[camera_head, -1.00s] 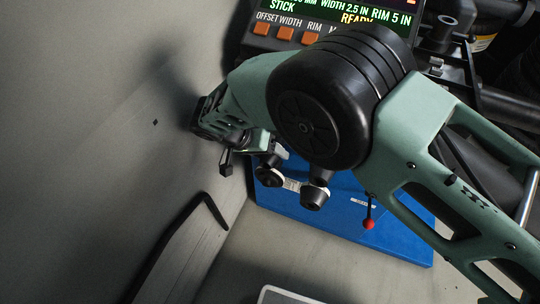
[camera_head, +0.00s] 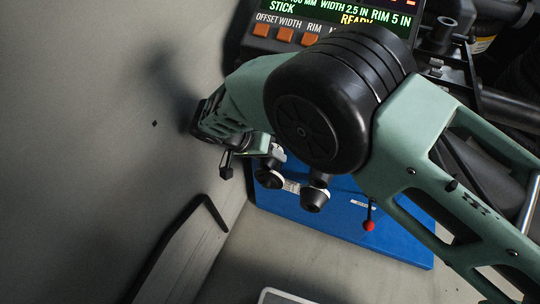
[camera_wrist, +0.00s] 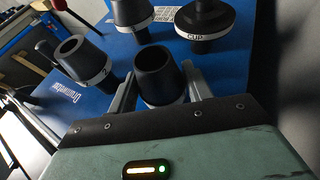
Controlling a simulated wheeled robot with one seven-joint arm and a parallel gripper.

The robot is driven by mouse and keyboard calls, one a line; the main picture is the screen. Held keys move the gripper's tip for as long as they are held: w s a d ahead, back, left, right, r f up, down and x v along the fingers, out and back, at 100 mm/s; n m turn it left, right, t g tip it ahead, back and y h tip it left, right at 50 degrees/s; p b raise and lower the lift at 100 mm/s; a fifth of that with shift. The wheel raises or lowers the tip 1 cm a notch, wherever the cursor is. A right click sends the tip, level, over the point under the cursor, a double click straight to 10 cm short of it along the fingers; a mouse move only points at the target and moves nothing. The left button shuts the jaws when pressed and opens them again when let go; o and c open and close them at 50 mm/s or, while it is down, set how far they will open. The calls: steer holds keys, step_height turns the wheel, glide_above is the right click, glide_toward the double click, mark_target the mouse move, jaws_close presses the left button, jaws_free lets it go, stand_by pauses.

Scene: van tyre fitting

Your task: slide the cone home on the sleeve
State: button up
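In the wrist view a black hollow piece (camera_wrist: 161,89) with its open end up sits between the two light grey fingers of my gripper (camera_wrist: 161,72). The fingers appear to touch its sides; I cannot tell whether this piece is the cone or the sleeve. A black cone with a white band marked 2 (camera_wrist: 82,60) stands to its left. Another banded cone (camera_wrist: 132,14) stands behind it. In the head view my gripper is mostly hidden by my arm, close to two black banded cones (camera_head: 269,174) (camera_head: 314,199) over the blue board.
The blue board (camera_head: 400,243) also shows in the wrist view (camera_wrist: 90,103). A black piece marked CUP (camera_wrist: 207,18) stands at the back right there. A red-knobbed lever (camera_head: 369,224) rises beside the cones. A lit display (camera_head: 340,12) reads READY. The wall is close on the left.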

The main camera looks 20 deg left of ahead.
mark_target(262, 168)
steer(key=shift+s+r, duration=0.1)
steer(key=shift+s+a+p, duration=0.2)
steer(key=shift+s+p, duration=0.15)
steer(key=shift+s, duration=1.65)
steer(key=shift+s, duration=0.1)
steer(key=shift+s+a, duration=0.15)
steer(key=shift+s, duration=1.6)
